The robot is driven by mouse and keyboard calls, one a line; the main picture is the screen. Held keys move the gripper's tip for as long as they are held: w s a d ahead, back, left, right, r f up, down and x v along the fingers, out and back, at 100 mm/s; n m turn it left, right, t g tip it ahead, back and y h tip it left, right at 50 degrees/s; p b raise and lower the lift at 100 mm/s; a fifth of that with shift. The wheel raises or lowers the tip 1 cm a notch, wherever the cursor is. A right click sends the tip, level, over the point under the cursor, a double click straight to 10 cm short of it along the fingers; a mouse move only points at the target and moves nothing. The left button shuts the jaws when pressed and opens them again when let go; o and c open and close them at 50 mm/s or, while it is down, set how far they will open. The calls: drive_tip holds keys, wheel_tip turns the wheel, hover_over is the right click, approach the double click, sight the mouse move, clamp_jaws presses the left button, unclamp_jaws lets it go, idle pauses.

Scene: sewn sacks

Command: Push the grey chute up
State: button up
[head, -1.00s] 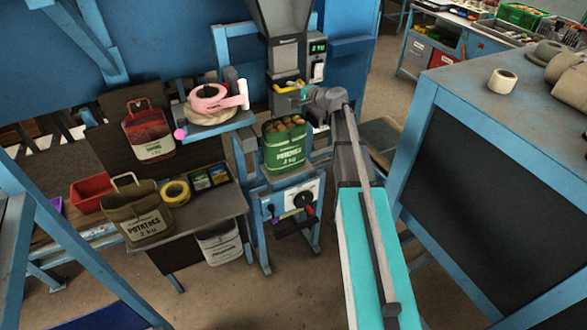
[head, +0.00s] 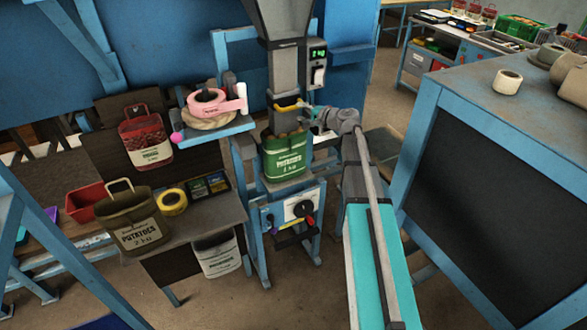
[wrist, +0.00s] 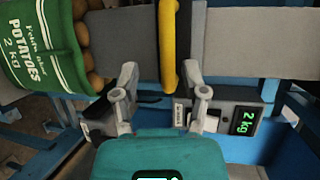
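The grey chute (head: 284,120) hangs below the hopper, with its lower end at the mouth of a green potato sack (head: 284,158). A yellow handle (head: 288,105) runs across the top of the chute. In the wrist view the yellow handle (wrist: 168,45) lies between the two fingers of my gripper (wrist: 160,92). The fingers are spread, with room on both sides of the handle. The chute (wrist: 122,45) extends left there, towards the sack (wrist: 38,50) and its potatoes. In the head view my gripper (head: 310,113) is at the handle's right end.
The weighing box (head: 318,62) with a lit green display is right of the spout. A shelf (head: 212,132) with a pink tape roll stands to the left. A dark cabinet (head: 470,190) stands at the right. A bench (head: 200,222) bears a brown sack (head: 130,220).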

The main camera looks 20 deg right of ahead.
drive_tip(key=p+v, duration=0.2)
drive_tip(key=v, duration=0.7)
drive_tip(key=s+a+f+n+g+h+b, duration=0.1)
drive_tip(key=s+a+f+n+g+b, duration=0.1)
drive_tip(key=s+a+f+n+g, duration=0.4)
drive_tip(key=shift+s+a+f+n+g+h, duration=0.4)
drive_tip(key=shift+s+a+f+g, duration=0.3)
drive_tip(key=shift+s+a+f, duration=1.75)
drive_tip(key=shift+w+a+f, duration=0.2)
drive_tip(key=shift+w+a, duration=0.35)
drive_tip(key=shift+a, duration=0.3)
drive_tip(key=s+a+f+n+g+h+b, duration=0.1)
drive_tip(key=s+f+n+g+h, duration=0.1)
drive_tip(key=s, duration=0.5)
drive_tip(key=s+a+f+n+g+h+b, duration=0.1)
drive_tip(key=s+f+n+g+h, duration=0.2)
drive_tip(key=s+f+h, duration=0.2)
drive_tip(key=shift+s+a+f+g, duration=0.25)
drive_tip(key=shift+s+g, duration=0.05)
drive_tip(key=shift+s, duration=0.95)
